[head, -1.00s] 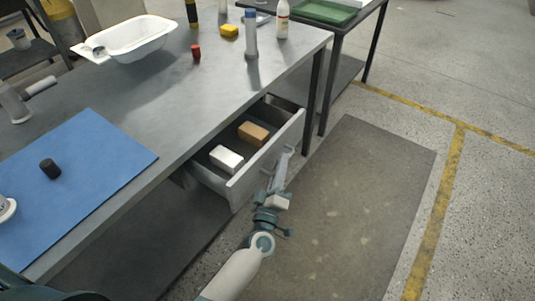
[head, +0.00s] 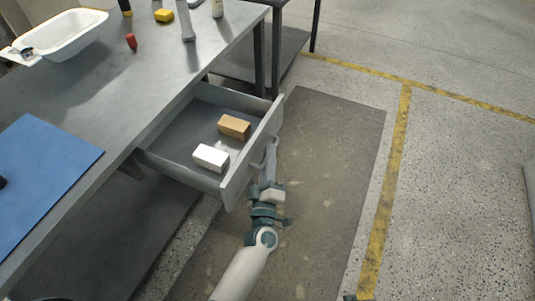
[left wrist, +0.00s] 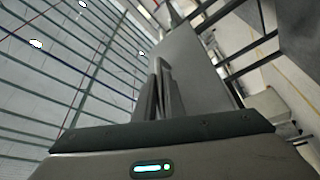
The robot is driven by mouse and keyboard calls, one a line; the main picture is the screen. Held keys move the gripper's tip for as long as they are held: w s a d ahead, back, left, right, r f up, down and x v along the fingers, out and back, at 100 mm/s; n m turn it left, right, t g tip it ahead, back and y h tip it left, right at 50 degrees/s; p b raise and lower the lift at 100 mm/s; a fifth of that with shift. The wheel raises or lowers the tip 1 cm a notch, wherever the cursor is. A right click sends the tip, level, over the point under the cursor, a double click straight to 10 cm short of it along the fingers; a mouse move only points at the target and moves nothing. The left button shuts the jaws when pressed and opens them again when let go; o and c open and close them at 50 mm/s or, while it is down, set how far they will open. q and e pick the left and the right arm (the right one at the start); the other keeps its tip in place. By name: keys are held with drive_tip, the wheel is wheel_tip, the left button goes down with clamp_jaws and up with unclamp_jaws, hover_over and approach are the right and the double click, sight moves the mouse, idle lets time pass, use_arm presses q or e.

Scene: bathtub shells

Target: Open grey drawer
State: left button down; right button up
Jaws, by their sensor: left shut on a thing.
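The grey drawer (head: 251,155) under the grey workbench is pulled well out, and its inside floor shows. A white block (head: 210,157) and a tan block (head: 234,126) lie in it near the front panel. My left gripper (head: 268,158) is at the outer face of the front panel, shut on the drawer's handle. The left wrist view shows the gripper fingers (left wrist: 159,92) close together against the grey front panel (left wrist: 192,70).
The workbench (head: 100,85) carries a white tub (head: 62,38), a blue mat (head: 45,180), a red object (head: 131,41) and a yellow block (head: 164,15). The floor right of the drawer, with a dark mat (head: 325,140), is clear.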

use_arm(q)
drive_tip(key=c, duration=2.1)
unclamp_jaws()
drive_tip(key=shift+s, duration=0.1)
drive_tip(key=shift+s+f, duration=0.2)
drive_tip(key=shift+s, duration=0.3)
drive_tip(key=b+v, duration=0.2)
drive_tip(key=v, duration=1.4)
drive_tip(key=shift+a, duration=0.1)
use_arm(e)
wheel_tip(320, 180, up, 6)
drive_tip(key=shift+w+a+f, duration=0.1)
drive_tip(key=shift+w+f, duration=0.05)
drive_tip(key=shift+f, duration=0.1)
use_arm(q)
drive_tip(key=shift+f, duration=0.1)
use_arm(e)
drive_tip(key=shift+f, duration=0.1)
